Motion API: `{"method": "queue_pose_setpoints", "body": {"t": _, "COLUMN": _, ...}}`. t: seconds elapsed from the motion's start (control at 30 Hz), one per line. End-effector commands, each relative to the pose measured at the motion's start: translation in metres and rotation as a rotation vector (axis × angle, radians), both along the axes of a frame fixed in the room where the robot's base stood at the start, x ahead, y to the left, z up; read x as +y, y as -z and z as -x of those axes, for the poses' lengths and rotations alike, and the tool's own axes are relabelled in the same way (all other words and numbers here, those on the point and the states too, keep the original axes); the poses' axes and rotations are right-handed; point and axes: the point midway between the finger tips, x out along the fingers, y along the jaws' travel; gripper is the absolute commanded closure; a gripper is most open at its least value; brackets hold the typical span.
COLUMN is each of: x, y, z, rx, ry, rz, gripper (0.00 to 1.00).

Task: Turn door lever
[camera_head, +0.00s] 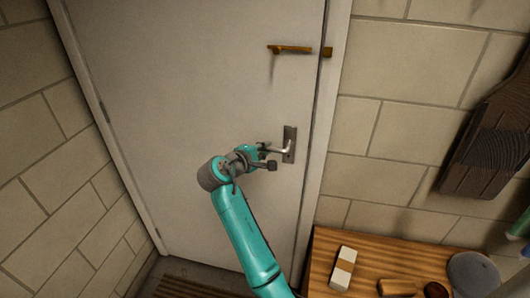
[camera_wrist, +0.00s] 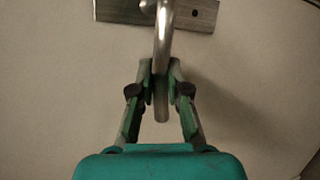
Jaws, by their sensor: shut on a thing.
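A white door (camera_head: 200,95) fills the middle of the head view. Its metal lever (camera_head: 280,149) comes out of a grey plate (camera_head: 290,144) near the door's right edge and points left, looking about level. In the wrist view the lever (camera_wrist: 162,45) runs down from the plate (camera_wrist: 193,14) to between my fingers. My gripper (camera_head: 268,156) is at the lever's free end. In the wrist view my gripper (camera_wrist: 160,85) has one finger on each side of the lever and is shut on it. The lever's tip shows a little past the fingertips, toward the palm.
A brass latch (camera_head: 290,49) sits higher on the door and reaches to the frame (camera_head: 325,110). A wooden table (camera_head: 320,262) with a white and brown block (camera_head: 343,268) and other small items stands at the lower right. Brick walls flank the door.

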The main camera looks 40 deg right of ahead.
Motion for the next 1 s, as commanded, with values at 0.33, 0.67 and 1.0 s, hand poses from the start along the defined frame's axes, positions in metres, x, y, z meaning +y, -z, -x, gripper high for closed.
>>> {"method": "queue_pose_setpoints", "body": {"t": 0.33, "x": -0.0004, "y": -0.0041, "z": 0.0, "rx": -0.039, "ry": 0.001, "rz": -0.028, "gripper": 1.0}}
{"method": "queue_pose_setpoints", "body": {"t": 0.67, "x": -0.0004, "y": -0.0044, "z": 0.0, "rx": -0.039, "ry": 0.0, "rz": -0.027, "gripper": 0.7}}
{"method": "queue_pose_setpoints", "body": {"t": 1.0, "x": 0.0002, "y": -0.0037, "z": 0.0002, "rx": -0.037, "ry": 0.0, "rz": -0.028, "gripper": 0.59}}
